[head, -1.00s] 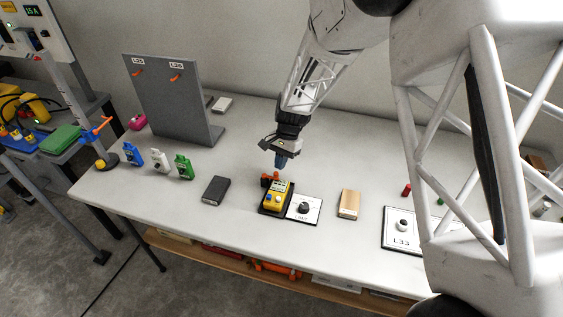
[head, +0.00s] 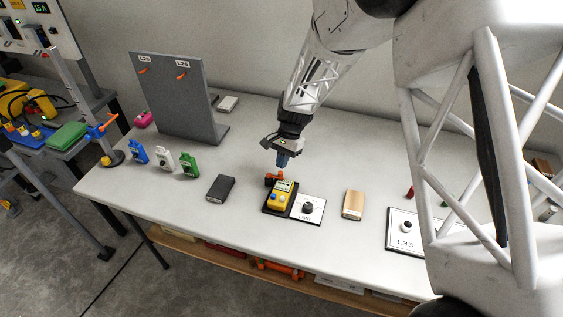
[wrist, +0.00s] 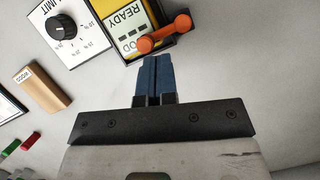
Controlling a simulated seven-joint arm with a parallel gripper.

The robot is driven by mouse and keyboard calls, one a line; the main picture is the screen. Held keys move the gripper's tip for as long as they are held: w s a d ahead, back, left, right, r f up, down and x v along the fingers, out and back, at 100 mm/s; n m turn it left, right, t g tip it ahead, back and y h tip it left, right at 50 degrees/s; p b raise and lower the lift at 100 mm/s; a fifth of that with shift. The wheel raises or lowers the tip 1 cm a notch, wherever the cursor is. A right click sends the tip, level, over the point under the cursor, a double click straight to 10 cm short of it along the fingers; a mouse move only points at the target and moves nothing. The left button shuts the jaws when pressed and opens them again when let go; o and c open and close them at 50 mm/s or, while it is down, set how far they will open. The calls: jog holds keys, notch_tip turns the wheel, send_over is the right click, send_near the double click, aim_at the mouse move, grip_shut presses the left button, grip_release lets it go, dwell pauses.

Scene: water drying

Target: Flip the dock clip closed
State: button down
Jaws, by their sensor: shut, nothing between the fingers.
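The dock is a black base (head: 268,209) on the table, with a yellow device (head: 280,196) seated in it. Its orange clip (head: 274,176) is at the back end of the dock. In the wrist view the clip (wrist: 165,34) is a bar with rounded ends, lying slantwise by the device's READY screen (wrist: 130,28). My gripper (head: 282,163) is just above and behind the clip. In the wrist view its blue fingers (wrist: 156,62) are together and empty, with their tips close to the clip. I cannot tell whether they touch it.
A LIMIT dial plate (head: 309,209) adjoins the dock on the right, with a wooden block (head: 353,204) beyond it. A dark box (head: 220,188) lies to the left. A grey upright panel (head: 175,100) stands at the back left. The table behind the dock is clear.

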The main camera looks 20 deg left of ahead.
jog(key=w, duration=0.1)
jog(key=w+d, duration=0.1)
jog(key=w, duration=0.1)
jog(key=shift+w+d+r, duration=0.2)
jog(key=shift+w, duration=0.1)
jog(key=v, duration=0.9)
jog(key=shift+d+r, duration=0.2)
jog(key=shift+r, duration=0.05)
jog(key=shift+s, duration=0.1)
jog(key=shift+d, duration=0.1)
